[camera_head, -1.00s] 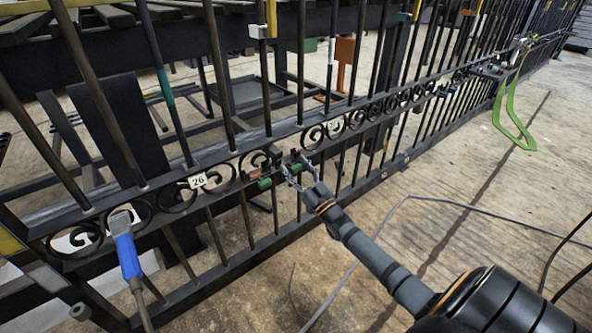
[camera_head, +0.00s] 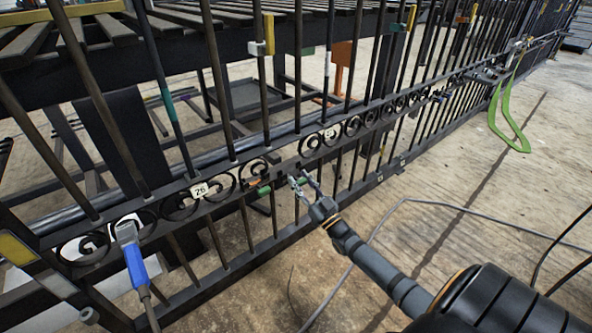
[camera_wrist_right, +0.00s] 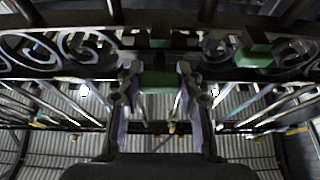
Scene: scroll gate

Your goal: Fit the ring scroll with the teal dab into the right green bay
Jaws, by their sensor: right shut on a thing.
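My right gripper (camera_head: 302,181) is at the gate's scroll band, near a gap in the row of scrolls. In the right wrist view its two fingers (camera_wrist_right: 158,92) are shut on a green block (camera_wrist_right: 158,80) between their tips. I cannot tell whether a scroll is joined to this block, and no teal dab on a ring scroll is clear. A green bay piece (camera_head: 263,190) sits on the band just left of the gripper; a green piece also shows in the wrist view (camera_wrist_right: 254,55), to the right. The spot behind the fingertips is partly hidden. My left gripper is not in view.
The black gate has upright bars and scrolls (camera_head: 330,134) along its band. A tag reading 26 (camera_head: 200,190) is on it. A blue-handled tool (camera_head: 132,262) is at the lower left, a green loop (camera_head: 508,125) at the right. A cable (camera_head: 470,212) lies on open floor.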

